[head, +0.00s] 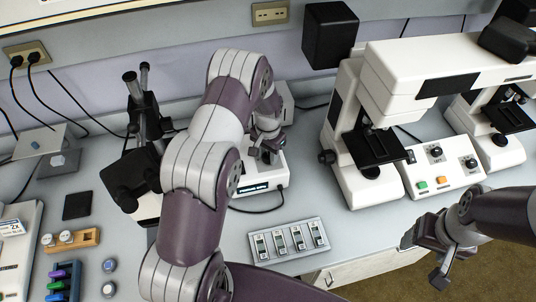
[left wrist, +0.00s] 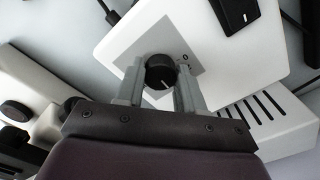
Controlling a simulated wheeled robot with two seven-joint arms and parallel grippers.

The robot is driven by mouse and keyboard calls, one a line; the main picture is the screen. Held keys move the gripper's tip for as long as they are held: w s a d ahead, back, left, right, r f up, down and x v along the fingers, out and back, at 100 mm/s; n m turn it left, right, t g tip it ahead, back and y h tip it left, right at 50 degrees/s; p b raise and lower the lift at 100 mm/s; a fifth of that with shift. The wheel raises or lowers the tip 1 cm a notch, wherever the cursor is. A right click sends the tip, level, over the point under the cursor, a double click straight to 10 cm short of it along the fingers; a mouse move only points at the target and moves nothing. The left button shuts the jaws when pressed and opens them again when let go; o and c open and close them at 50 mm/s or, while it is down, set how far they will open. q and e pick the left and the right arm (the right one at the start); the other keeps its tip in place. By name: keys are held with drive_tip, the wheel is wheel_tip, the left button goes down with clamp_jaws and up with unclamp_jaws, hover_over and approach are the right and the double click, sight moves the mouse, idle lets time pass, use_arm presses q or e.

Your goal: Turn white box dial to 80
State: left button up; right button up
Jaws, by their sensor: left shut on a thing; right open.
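The white box (head: 270,180) stands on the bench in the middle of the head view, partly hidden behind my left arm. It has a dark display on its front. In the left wrist view the white box (left wrist: 245,50) shows a grey plate with a black dial (left wrist: 160,72) that has a pale pointer line. My left gripper (left wrist: 160,85) has one finger on each side of the dial and is shut on it. In the head view my left gripper (head: 266,150) is over the box top. My right gripper (head: 425,255) is open and empty at the lower right, beyond the bench's front edge.
A white microscope (head: 390,90) and a control box with coloured buttons (head: 440,180) stand to the right. A panel with several switches (head: 290,240) lies in front. A black microscope stand (head: 140,180) is left of my arm. Cables run along the back.

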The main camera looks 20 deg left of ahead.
sight(268, 155)
use_arm(q)
drive_tip(key=m, duration=0.4)
drive_tip(key=shift+w+b, duration=0.1)
drive_tip(key=shift+b, duration=0.25)
drive_tip(key=shift+r+m, duration=0.1)
drive_tip(key=shift+m, duration=2)
drive_tip(key=o, duration=1)
drive_tip(key=shift+o, duration=0.2)
wheel_tip(268, 155, up, 13)
drive_tip(key=b, duration=0.2)
drive_tip(key=shift+f, duration=0.2)
